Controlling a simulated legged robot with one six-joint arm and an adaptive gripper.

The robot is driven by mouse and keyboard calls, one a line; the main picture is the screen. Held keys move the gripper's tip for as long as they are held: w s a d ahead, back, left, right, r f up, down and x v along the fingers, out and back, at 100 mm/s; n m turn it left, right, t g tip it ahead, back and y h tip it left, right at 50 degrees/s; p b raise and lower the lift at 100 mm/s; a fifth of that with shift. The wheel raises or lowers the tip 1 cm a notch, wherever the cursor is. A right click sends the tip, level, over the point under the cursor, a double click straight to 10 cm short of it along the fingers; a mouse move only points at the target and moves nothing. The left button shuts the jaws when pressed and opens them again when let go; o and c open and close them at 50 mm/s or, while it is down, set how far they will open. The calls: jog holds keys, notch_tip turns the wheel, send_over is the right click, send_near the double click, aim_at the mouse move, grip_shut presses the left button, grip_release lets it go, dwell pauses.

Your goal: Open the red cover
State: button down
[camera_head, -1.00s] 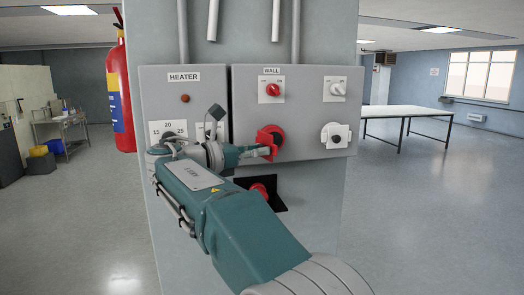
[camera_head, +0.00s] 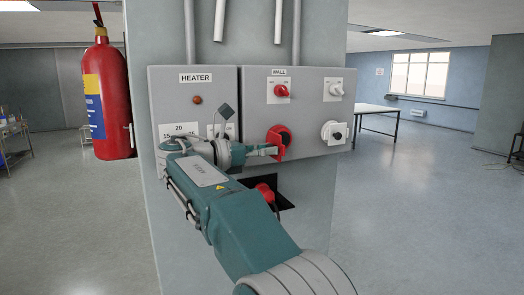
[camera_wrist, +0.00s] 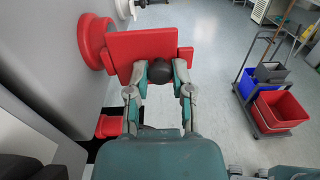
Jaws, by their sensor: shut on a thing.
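The red cover (camera_head: 281,139) is on the right-hand grey box, below the red WALL switch. In the wrist view the red cover (camera_wrist: 146,50) is a flat plate standing out from a round red socket (camera_wrist: 92,40) on the panel. My gripper (camera_head: 270,151) reaches it from the left. In the wrist view my gripper (camera_wrist: 158,75) has its two fingers at the near edge of the plate, with a dark round part between them. The fingertips are partly hidden against the cover.
A white-covered socket (camera_head: 334,133) is right of the red one. A red plug or knob (camera_head: 265,193) on a black plate lies below the box. A fire extinguisher (camera_head: 107,95) hangs at left. A cart with red bucket (camera_wrist: 281,108) stands on the floor at right.

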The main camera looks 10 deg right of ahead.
jog(key=shift+c, duration=2.4)
grip_release()
jog(key=shift+w+a, duration=0.1)
jog(key=shift+w, duration=0.05)
jog(key=shift+a, duration=0.1)
jog(key=s+a, duration=0.2)
jog(key=a, duration=1)
jog(key=shift+s+f, duration=0.1)
